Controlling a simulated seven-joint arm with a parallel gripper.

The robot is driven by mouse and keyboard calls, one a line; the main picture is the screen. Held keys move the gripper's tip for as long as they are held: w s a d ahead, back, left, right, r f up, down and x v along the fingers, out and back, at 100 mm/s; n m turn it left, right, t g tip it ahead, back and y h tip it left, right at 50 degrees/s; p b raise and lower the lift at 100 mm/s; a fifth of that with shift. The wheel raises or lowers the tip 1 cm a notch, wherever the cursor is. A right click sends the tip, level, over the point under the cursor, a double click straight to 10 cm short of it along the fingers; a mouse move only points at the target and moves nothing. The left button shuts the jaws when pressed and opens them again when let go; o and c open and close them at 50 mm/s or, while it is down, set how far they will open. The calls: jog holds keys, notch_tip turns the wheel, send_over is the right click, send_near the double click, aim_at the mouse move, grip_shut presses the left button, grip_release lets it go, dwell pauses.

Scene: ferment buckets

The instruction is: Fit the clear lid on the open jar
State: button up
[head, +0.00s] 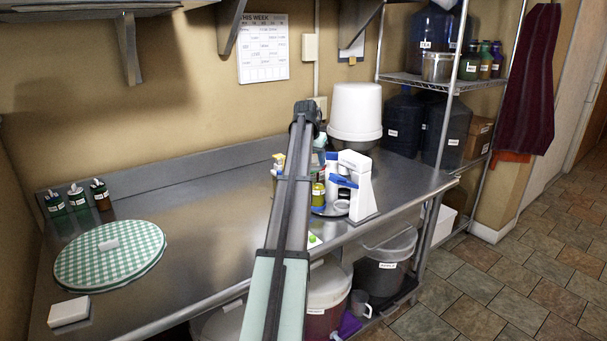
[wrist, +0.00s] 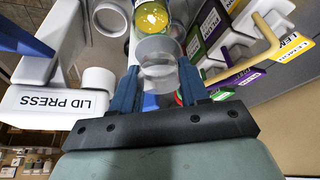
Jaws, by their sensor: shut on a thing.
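In the wrist view, the two blue fingers of my gripper (wrist: 158,77) are shut on the clear lid (wrist: 158,55), a see-through round piece held between the fingertips. Just beyond it is the open jar (wrist: 152,18), with yellow contents and white specks visible in its mouth. The lid overlaps the jar's near edge in this view; I cannot tell whether they touch. In the head view, a yellow-green jar (head: 318,192) stands beside the white and blue press, partly behind my arm. My gripper and the lid are not clear there.
The white press labelled LID PRESS (wrist: 65,101) stands close on the left in the wrist view. Several labelled bottles or boxes (wrist: 215,30) crowd the right, with a yellow-handled item (wrist: 275,40). In the head view, a green checked round mat (head: 110,270) lies left; the middle counter is clear.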

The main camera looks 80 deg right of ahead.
aim_at(318, 168)
jog(key=shift+s+d+r, duration=0.45)
jog(key=shift+d+r, duration=0.05)
jog(key=shift+d, duration=0.05)
jog(key=shift+f, duration=2.6)
jog(key=shift+f, duration=0.8)
dwell(1.1)
jog(key=o, duration=1.1)
jog(key=shift+o, duration=0.3)
jog(key=o, duration=0.4)
jog(key=shift+o, duration=0.2)
jog(key=shift+r, duration=0.1)
